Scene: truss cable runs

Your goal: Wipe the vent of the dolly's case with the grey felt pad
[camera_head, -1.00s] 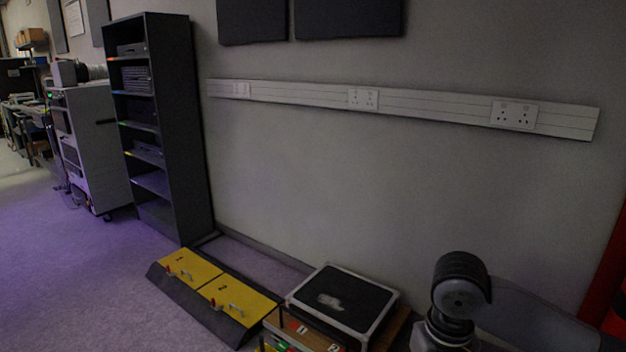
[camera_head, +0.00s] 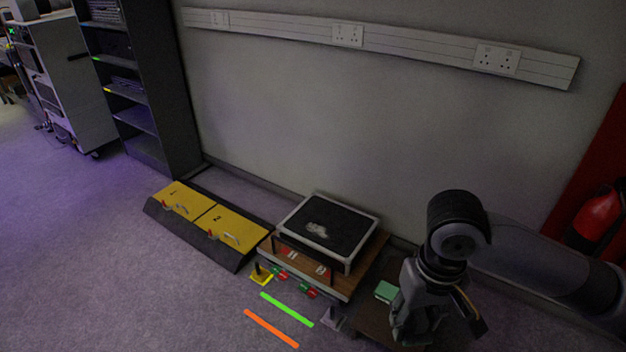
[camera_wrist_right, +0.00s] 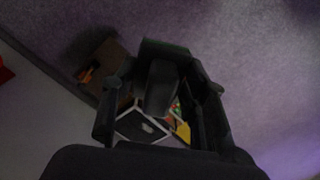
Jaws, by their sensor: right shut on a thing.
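The dolly's case (camera_head: 326,228) has a dark top with pale metal edges and sits on a wooden-topped dolly (camera_head: 368,262) by the wall. A pale patch marks its top; I cannot make out a vent for certain. My right gripper (camera_head: 412,332) is low at the right of the dolly in the head view, seen mostly from behind. In the right wrist view my right gripper (camera_wrist_right: 160,92) is shut on a dark grey block, apparently the felt pad (camera_wrist_right: 162,85). The case (camera_wrist_right: 142,124) shows beyond it, partly hidden by the fingers. My left gripper is out of view.
A green block (camera_head: 386,291) lies on a low brown surface beside my right arm. Green (camera_head: 287,309) and orange (camera_head: 271,328) strips mark the floor. A red extinguisher (camera_head: 597,215) stands far right. Floor at left is clear.

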